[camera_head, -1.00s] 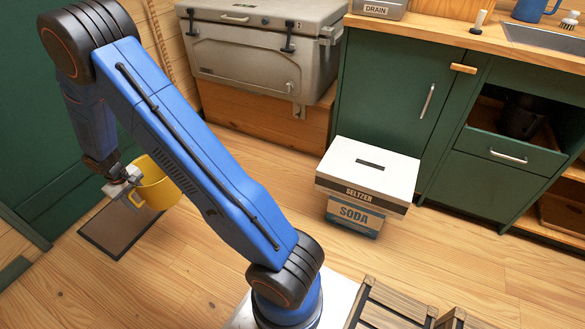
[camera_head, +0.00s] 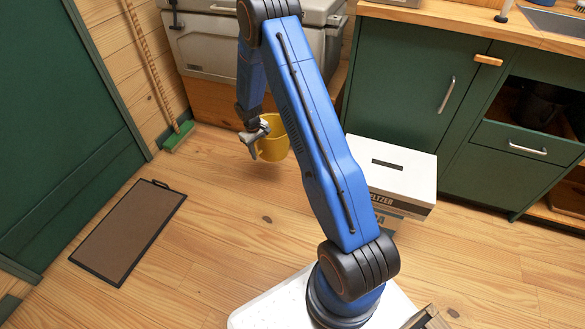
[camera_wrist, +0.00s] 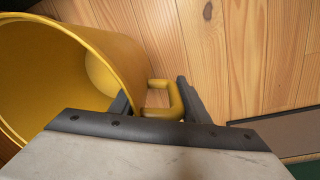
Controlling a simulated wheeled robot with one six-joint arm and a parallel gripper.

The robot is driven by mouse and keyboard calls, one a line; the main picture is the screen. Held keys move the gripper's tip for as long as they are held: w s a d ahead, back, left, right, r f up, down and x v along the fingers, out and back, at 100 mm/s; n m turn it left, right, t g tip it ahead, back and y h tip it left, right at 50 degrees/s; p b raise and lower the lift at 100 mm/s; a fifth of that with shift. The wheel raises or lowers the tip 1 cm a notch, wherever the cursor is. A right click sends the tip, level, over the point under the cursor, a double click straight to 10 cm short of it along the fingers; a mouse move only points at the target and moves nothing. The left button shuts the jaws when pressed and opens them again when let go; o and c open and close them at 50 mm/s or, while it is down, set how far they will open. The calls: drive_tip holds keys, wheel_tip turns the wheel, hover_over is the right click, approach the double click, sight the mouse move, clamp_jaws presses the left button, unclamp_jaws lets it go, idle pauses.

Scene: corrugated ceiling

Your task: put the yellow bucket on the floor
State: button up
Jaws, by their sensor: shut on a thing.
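The yellow bucket (camera_head: 274,138) hangs from my gripper (camera_head: 256,143) in the head view, in front of the wooden base under the cooler and partly behind my arm. In the wrist view the bucket (camera_wrist: 60,75) is at the left, its open mouth showing. My gripper (camera_wrist: 160,100) is shut on the bucket's side handle (camera_wrist: 165,102). The bucket appears to be above the wooden floor (camera_head: 210,230); its exact height is hard to tell.
A brown mat (camera_head: 128,232) lies on the floor at the left. A broom (camera_head: 176,136) leans by the wall. A white-topped seltzer box (camera_head: 395,170) stands to the right behind my arm. A grey cooler (camera_head: 200,50) is behind. Floor between mat and arm is clear.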

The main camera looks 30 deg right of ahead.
drive_tip(key=d+f+n, duration=0.1)
drive_tip(key=d+f, duration=0.2)
drive_tip(key=d, duration=0.1)
drive_tip(key=d+f, duration=0.4)
drive_tip(key=w+d+f+n, duration=0.1)
drive_tip(key=d+f, duration=0.3)
drive_tip(key=shift+w+f+n, duration=0.1)
drive_tip(key=shift+f+n, duration=0.1)
drive_tip(key=shift+n, duration=0.1)
drive_tip(key=shift+w+a+f, duration=0.1)
drive_tip(key=shift+f, duration=5.05)
drive_tip(key=o, duration=1.4)
